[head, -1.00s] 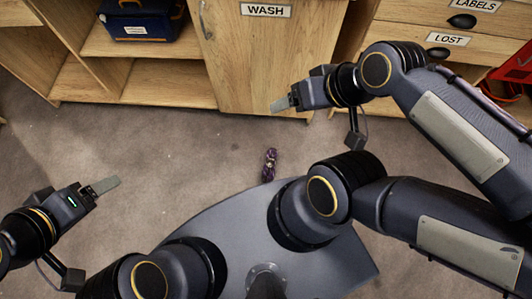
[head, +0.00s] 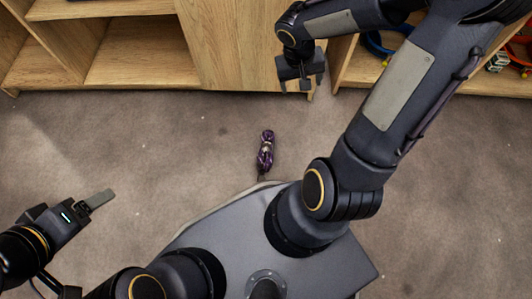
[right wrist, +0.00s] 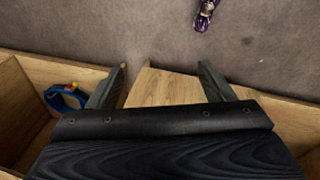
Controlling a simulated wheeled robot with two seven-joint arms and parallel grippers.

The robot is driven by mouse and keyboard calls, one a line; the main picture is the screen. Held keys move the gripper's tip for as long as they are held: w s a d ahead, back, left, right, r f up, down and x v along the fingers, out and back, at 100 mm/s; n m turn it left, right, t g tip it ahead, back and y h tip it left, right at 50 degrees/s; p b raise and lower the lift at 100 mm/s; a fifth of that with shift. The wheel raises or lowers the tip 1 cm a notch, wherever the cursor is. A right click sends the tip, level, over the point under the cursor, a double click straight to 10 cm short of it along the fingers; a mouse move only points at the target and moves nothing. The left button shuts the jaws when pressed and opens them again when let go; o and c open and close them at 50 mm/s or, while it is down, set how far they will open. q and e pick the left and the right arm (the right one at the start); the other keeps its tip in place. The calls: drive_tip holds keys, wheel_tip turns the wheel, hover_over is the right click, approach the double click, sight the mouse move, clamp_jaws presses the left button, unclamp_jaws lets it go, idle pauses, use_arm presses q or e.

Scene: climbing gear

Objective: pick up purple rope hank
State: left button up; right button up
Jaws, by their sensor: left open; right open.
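The purple rope hank (head: 266,151) lies on the grey-brown carpet just beyond the front edge of my base in the head view. It also shows at the top of the right wrist view (right wrist: 207,10), partly cut off by the frame edge. My right gripper (head: 301,84) is open and empty, in front of the wooden cabinet, above and to the right of the hank in the picture. Its two fingers (right wrist: 162,82) stand wide apart in the right wrist view, clear of the hank. My left gripper (head: 108,196) is open and empty at the left, well away from the hank.
A wooden cabinet (head: 235,45) with open shelves (head: 140,60) runs along the back. A blue coiled item (head: 378,45) sits in the right-hand shelf; a blue loop (right wrist: 66,97) shows in a compartment in the wrist view. The carpet around the hank is clear.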

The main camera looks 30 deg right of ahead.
drive_tip(key=w+d+f, duration=0.1)
drive_tip(key=w+f, duration=0.3)
drive_tip(key=f, duration=0.5)
drive_tip(key=m+y, duration=0.2)
drive_tip(key=m, duration=0.2)
hover_over(266, 149)
drive_tip(key=f, duration=2.7)
drive_tip(key=shift+d+f, duration=0.25)
wheel_tip(266, 149, down, 3)
drive_tip(key=shift+a+r+b, duration=0.1)
drive_tip(key=shift+b, duration=0.55)
wheel_tip(266, 149, down, 5)
drive_tip(key=b, duration=0.3)
drive_tip(key=shift+a, duration=0.15)
drive_tip(key=c, duration=1.2)
drive_tip(key=shift+c, duration=0.2)
